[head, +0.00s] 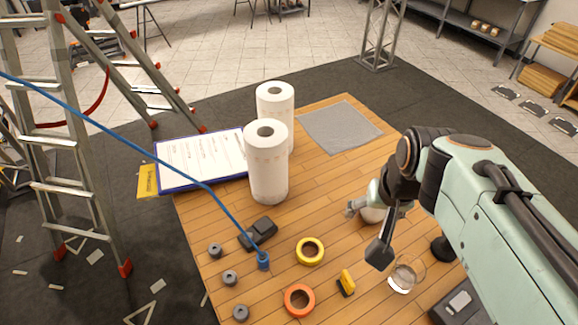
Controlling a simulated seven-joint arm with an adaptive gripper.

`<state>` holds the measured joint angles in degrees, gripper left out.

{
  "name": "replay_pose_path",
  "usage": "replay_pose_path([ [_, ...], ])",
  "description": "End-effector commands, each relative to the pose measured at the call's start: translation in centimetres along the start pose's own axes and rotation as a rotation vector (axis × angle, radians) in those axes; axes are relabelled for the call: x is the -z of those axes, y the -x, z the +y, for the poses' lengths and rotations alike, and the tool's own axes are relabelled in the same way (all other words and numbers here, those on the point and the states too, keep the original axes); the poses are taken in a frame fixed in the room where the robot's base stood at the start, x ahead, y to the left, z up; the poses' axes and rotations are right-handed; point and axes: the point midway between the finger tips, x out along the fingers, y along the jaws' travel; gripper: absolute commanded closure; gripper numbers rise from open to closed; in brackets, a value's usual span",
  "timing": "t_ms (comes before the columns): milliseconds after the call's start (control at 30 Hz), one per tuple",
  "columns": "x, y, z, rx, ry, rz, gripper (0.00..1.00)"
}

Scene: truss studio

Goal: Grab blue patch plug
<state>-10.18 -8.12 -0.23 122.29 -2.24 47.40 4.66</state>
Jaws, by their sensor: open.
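The blue patch plug (263,260) stands near the front left of the wooden table (330,190). A blue cable (150,155) runs from it up to the left, in front of the ladder and out of view. My gripper (364,232) is to the right of the plug, over the right part of the table. Its fingers are apart and nothing is between them that I can see. The gripper is well clear of the plug.
A black device (258,233) sits close behind the plug. Yellow (310,251) and orange (299,300) tape rolls lie to its right, with a yellow-black item (346,282). Small grey cylinders (229,278) lie left. Two paper rolls (268,165) stand behind; a glass (405,275) is right.

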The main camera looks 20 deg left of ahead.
Motion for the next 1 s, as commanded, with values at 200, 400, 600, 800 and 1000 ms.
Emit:
replay_pose_path([
  [200,4.3,-10.1,-10.0,0.041,0.212,-0.095,0.41],
  [400,-0.6,-17.7,-16.6,0.038,0.390,-0.262,0.41],
  [600,-3.9,-20.0,-18.5,0.031,0.466,-0.327,0.41],
  [800,-4.9,-23.0,-18.3,0.032,0.466,-0.328,0.41],
  [1000,-5.7,-25.3,-18.2,0.032,0.465,-0.326,0.41],
])
